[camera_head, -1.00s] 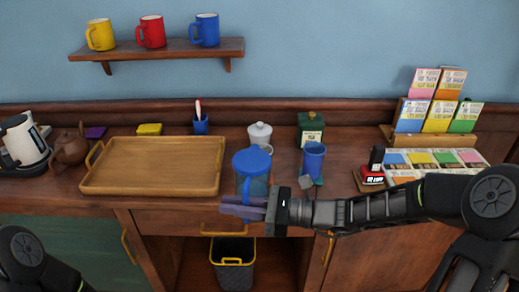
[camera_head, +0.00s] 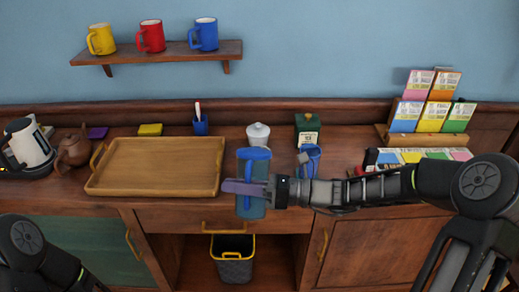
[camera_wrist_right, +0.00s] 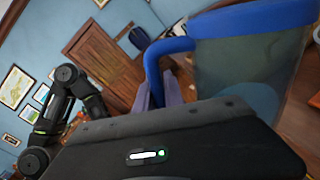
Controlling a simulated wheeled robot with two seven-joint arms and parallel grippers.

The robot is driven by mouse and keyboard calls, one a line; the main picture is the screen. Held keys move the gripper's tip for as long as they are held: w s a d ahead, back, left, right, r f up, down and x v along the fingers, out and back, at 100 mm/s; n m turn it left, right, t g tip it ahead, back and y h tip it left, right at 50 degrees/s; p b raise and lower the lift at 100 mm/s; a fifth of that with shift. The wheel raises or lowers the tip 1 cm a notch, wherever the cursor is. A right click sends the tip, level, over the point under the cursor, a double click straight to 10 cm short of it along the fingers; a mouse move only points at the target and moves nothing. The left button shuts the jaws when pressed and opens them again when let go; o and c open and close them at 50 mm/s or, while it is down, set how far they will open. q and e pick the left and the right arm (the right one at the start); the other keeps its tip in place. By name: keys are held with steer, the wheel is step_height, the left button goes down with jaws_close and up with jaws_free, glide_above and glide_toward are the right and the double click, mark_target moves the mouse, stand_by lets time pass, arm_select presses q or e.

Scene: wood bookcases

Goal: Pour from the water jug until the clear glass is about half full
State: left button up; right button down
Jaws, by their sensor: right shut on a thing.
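The water jug (camera_head: 252,207) has a blue lid and handle and a see-through bluish body. My right gripper (camera_head: 243,187) has purple fingers shut on its handle side and holds it upright in front of the counter's front edge. In the right wrist view, the jug (camera_wrist_right: 245,65) fills the upper right, with its blue handle by the fingers (camera_wrist_right: 165,95). I cannot make out the clear glass; the jug and arm hide part of the counter. My left arm shows at the lower left, but its gripper is out of view.
A wooden tray (camera_head: 160,184) lies left of the jug. A white lidded jar (camera_head: 258,134), green canister (camera_head: 308,128) and blue cup (camera_head: 313,153) stand behind my right arm. A black bin (camera_head: 234,270) is below. Packet racks (camera_head: 405,140) are at right.

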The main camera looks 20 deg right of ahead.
mark_target(238, 162)
steer(key=shift+w+d+r+m+p, duration=0.2)
steer(key=shift+w+r+m, duration=0.1)
steer(key=shift+w+m, duration=0.2)
steer(key=shift+w+d+r+m+p, duration=0.2)
steer(key=shift+w+r+m, duration=0.1)
steer(key=shift+w+m, duration=0.2)
steer(key=shift+w+d+r+m, duration=0.15)
steer(key=shift+w+r+m, duration=0.2)
steer(key=shift+m, duration=0.35)
steer(key=shift+w, duration=0.1)
steer(key=shift+w+d+r+m+p, duration=0.1)
steer(key=shift+w+r+m+p, duration=0.15)
steer(key=shift+r+m+p, duration=0.3)
steer(key=shift+w+d+r+m+p, duration=0.1)
steer(key=shift+w+r+m+p, duration=0.1)
steer(key=shift+r+m+p, duration=0.3)
steer(key=shift+w+d+r+m+p, duration=0.25)
steer(key=shift+w+r+m+p, duration=0.35)
steer(key=shift+r+m+p, duration=0.25)
stand_by(1.6)
steer(key=shift+w+d+r+p, duration=0.1)
steer(key=shift+w+r+p, duration=0.2)
steer(key=shift+p, duration=0.35)
stand_by(0.7)
